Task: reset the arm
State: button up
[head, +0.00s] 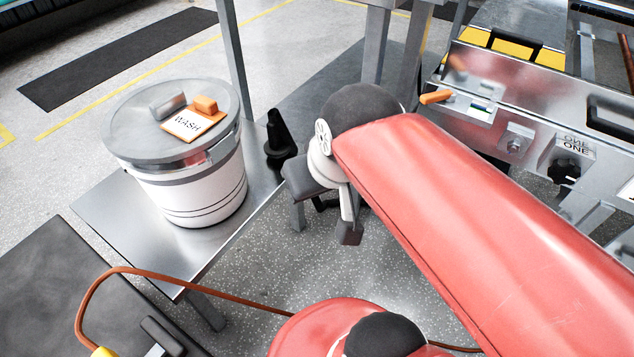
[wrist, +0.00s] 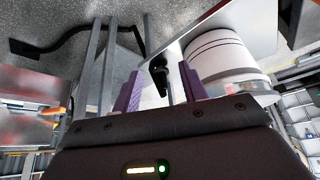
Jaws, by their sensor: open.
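My red arm reaches from the lower right to the middle of the head view. My gripper (head: 323,222) hangs from its end over the speckled floor, right of the metal table. In the wrist view its two purple fingers (wrist: 161,88) stand apart with nothing held between them. A black tapered object (head: 280,140) stands at the table's right edge, beside the gripper. In the wrist view it appears between the fingers (wrist: 158,72), but beyond them and apart.
A white bucket (head: 203,185) with a grey lid and an orange WASH tag (head: 192,123) stands on the metal table (head: 120,225). A metal machine with an orange-handled lever (head: 436,97) and black dial (head: 564,172) is at right. A brown hose (head: 180,277) runs along the front.

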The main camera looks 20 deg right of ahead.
jog(key=shift+s+d+f, duration=0.2)
jog(key=shift+s+f, duration=0.6)
jog(key=shift+f, duration=0.15)
jog(key=shift+r+p, duration=0.75)
